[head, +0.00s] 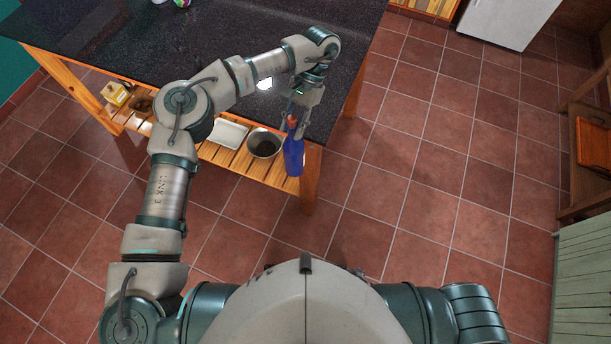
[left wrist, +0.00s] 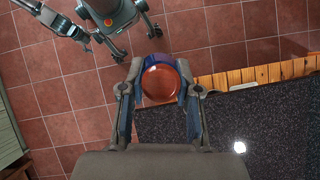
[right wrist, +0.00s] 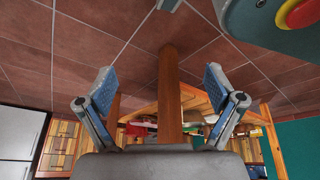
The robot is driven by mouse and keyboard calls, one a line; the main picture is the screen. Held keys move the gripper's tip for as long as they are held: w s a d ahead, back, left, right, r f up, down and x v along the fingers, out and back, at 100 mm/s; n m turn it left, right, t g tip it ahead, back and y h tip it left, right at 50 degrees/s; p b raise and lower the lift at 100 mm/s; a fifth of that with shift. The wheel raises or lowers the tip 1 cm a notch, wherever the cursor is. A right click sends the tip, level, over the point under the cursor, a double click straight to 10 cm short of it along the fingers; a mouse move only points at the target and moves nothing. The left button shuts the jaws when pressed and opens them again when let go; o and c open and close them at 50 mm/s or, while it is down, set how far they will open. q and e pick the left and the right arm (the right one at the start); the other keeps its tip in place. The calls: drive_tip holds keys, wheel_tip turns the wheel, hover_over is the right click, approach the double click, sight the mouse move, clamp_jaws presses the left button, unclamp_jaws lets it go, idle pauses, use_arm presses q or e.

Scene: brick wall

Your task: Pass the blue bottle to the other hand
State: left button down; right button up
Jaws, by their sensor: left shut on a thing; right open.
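The blue bottle (head: 293,155) has a red-orange cap end and hangs below my left gripper (head: 297,113) in the head view, just off the front edge of the dark table. My left gripper is shut on it near the cap. In the left wrist view the bottle's round red-orange end (left wrist: 160,83) shows between the two fingers (left wrist: 158,100), with a blue rim around it. My right gripper (right wrist: 158,88) is open and empty in the right wrist view, facing a wooden table leg. It does not show in the head view.
The dark speckled tabletop (head: 120,40) lies under my left arm. Its lower wooden shelf (head: 222,157) holds a metal bowl (head: 264,144), a white tray (head: 228,133) and a yellow item (head: 117,93). Tiled floor (head: 430,180) is clear to the right, with a cabinet (head: 582,270) at the far right.

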use_arm(q)
drive_tip(key=shift+d, duration=0.1)
use_arm(e)
drive_tip(key=w+a+r+t+y, duration=0.2)
drive_tip(key=w+a+r+t, duration=0.2)
drive_tip(key=w+a+r, duration=0.6)
drive_tip(key=t+y, duration=0.3)
drive_tip(key=t, duration=0.6)
approach(294, 151)
wheel_tip(294, 151, down, 4)
drive_tip(key=w, duration=0.1)
drive_tip(key=shift+n, duration=0.3)
drive_tip(key=x, duration=1.1)
drive_tip(key=shift+w+f, duration=0.35)
drive_tip(key=shift+f, duration=0.05)
clamp_jaws()
use_arm(q)
drive_tip(key=c, duration=0.7)
unclamp_jaws()
drive_tip(key=shift+c, duration=0.2)
use_arm(e)
drive_tip(key=shift+r, duration=0.15)
